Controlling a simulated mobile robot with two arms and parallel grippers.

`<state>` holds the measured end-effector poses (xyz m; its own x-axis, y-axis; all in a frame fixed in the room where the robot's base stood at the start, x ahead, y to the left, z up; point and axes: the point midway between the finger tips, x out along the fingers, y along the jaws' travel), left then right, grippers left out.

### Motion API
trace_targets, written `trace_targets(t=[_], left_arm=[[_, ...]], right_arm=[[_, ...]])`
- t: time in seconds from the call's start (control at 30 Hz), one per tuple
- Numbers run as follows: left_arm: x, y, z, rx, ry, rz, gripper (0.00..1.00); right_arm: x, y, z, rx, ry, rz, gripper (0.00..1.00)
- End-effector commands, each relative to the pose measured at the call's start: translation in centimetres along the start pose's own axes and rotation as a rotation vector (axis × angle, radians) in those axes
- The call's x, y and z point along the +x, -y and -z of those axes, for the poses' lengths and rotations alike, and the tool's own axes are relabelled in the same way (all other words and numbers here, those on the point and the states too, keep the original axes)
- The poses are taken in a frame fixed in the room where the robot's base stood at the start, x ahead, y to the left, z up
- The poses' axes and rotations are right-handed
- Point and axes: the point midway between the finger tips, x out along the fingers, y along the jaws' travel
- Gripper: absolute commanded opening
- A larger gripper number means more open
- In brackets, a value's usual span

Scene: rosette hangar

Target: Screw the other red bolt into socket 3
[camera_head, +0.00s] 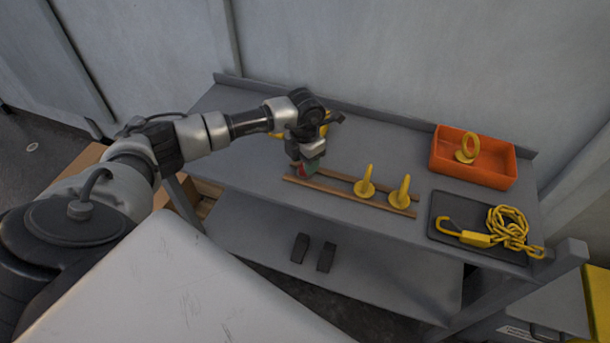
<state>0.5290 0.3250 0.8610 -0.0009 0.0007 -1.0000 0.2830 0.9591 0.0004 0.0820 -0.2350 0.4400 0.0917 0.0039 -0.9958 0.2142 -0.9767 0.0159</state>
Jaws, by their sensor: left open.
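My left gripper (306,165) reaches over the grey workbench (237,135) and points down at the left end of two brown rails (332,192). Its jaws are open. Socket 3 cannot be made out. My right gripper is not in view.
Two yellow upright pieces (365,183) (401,193) stand on the rails. An orange bin (474,175) holds a yellow ring piece (467,148). A dark tray (448,208) bears a yellow chain (509,227).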

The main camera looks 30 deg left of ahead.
Motion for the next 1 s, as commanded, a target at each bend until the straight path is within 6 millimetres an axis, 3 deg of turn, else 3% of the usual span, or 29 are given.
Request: trace_targets(t=[0.03, 0.2, 0.9, 1.0], left_arm=[[1.21, 0.01, -0.01, 0.000, 0.000, 0.000, 0.47], [2.15, 0.02, -0.03, 0.000, 0.001, 0.000, 0.47], [2.05, 0.03, -0.01, 0.001, 0.001, 0.000, 0.47], [2.05, 0.03, -0.02, 0.001, 0.001, 0.000, 0.33]], right_arm=[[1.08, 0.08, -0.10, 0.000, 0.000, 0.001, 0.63], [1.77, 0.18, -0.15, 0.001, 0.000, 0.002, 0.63], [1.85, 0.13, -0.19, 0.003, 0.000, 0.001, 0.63], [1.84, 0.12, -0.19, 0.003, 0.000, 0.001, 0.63]])
